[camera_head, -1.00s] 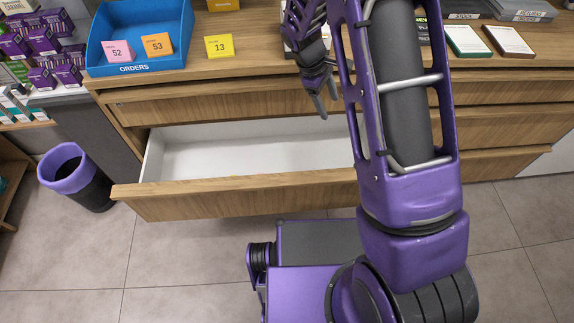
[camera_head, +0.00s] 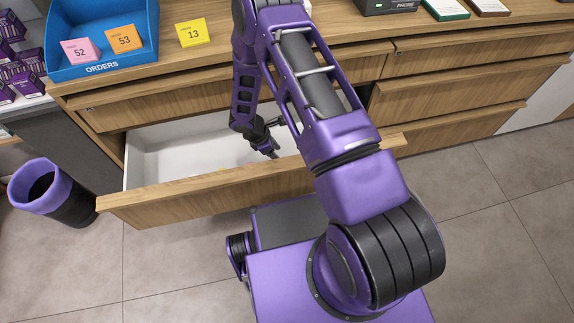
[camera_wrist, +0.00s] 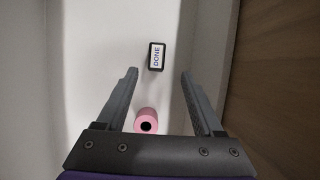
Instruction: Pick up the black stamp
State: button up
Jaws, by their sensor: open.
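The black stamp (camera_wrist: 157,56) shows in the wrist view as a small dark block with a white face reading "DONE". It lies on the pale floor of the open drawer (camera_head: 185,160). My gripper (camera_wrist: 159,73) is open above the drawer floor, its two fingers on either side of the view with the stamp between and a little beyond their tips. The fingers do not touch it. In the head view my gripper (camera_head: 272,152) reaches down into the drawer, and the stamp is hidden there.
A pink roll (camera_wrist: 146,120) lies in the drawer between my fingers, nearer the palm. The drawer's wooden front (camera_head: 200,197) and white side walls stand close around the gripper. A blue orders tray (camera_head: 103,50) and yellow card 13 (camera_head: 193,32) sit on the counter.

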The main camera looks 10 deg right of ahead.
jog(key=x, duration=0.6)
jog(key=b+x, duration=0.1)
jog(key=x, duration=0.2)
jog(key=shift+w, duration=0.3)
grip_shut()
